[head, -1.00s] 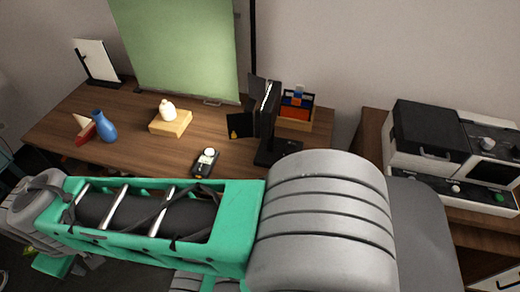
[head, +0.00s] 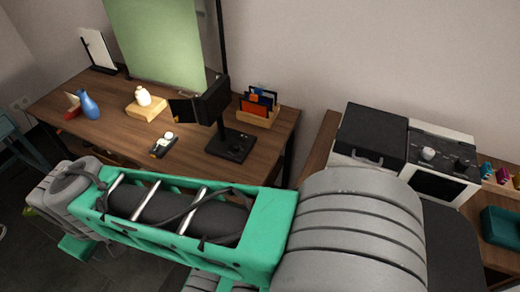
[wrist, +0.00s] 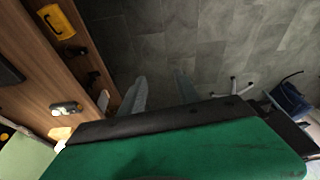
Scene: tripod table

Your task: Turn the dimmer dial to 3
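A black lamp (head: 210,102) with flaps stands on the wooden table (head: 112,121) in the head view. Its flat black base (head: 231,146) carries small knob-like details, too small to read. I cannot make out a dimmer dial scale or its setting. A small dark handheld device (head: 163,146) with a white dome lies left of the base. My gripper's fingers are not clear in the head view. In the wrist view my green and black housing fills the bottom, with two dim grey shapes beyond it that I cannot identify for certain. My arm is well short of the lamp base.
A green backdrop (head: 160,45), blue vase (head: 88,106), wooden block with white pot (head: 146,109) and card holder (head: 259,109) share the table. An oven (head: 440,165) and teal tray (head: 503,228) stand at right. The wrist view shows mostly grey floor (wrist: 190,45).

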